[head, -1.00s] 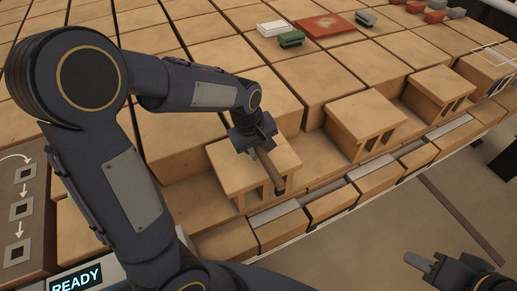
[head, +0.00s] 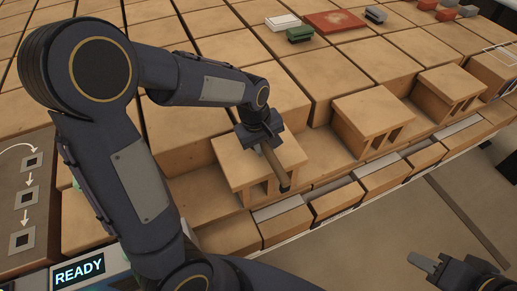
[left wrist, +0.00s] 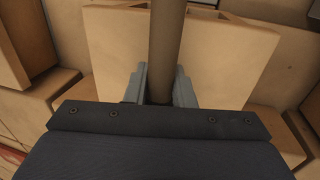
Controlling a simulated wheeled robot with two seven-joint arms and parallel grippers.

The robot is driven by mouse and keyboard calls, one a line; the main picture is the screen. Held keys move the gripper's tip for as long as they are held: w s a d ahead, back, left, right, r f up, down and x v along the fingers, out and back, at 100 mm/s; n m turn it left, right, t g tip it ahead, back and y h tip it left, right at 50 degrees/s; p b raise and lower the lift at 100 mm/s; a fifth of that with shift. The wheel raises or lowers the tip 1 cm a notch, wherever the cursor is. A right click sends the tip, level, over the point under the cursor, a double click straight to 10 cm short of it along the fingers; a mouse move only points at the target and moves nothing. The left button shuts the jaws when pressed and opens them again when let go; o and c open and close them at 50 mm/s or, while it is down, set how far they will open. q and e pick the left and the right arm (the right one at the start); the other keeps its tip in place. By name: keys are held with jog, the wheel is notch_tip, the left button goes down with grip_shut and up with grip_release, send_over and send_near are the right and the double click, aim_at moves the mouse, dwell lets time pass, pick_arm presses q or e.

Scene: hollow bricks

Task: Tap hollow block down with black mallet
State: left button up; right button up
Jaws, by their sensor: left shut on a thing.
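My left gripper (head: 260,134) is shut on the tan handle of the mallet (head: 274,168), over the nearest hollow block (head: 232,163). The handle slants toward the lower right and ends in a dark tip. My right gripper (head: 425,262) is at the lower right, apart from the bricks.
More hollow blocks stand to the right, one in the middle (head: 372,112) and one farther along (head: 450,82). Rows of large bricks fill the back. A red plate (head: 335,21) and small green block (head: 300,34) lie there. A READY display (head: 79,272) is at lower left.

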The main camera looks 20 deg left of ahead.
pick_arm(q)
jog(key=shift+f+b, duration=0.6)
jog(key=shift+f, duration=0.4)
jog(key=shift+r, duration=0.15)
jog(key=shift+r+p, duration=1.2)
notch_tip(320, 180, up, 6)
jog(key=p, duration=0.5)
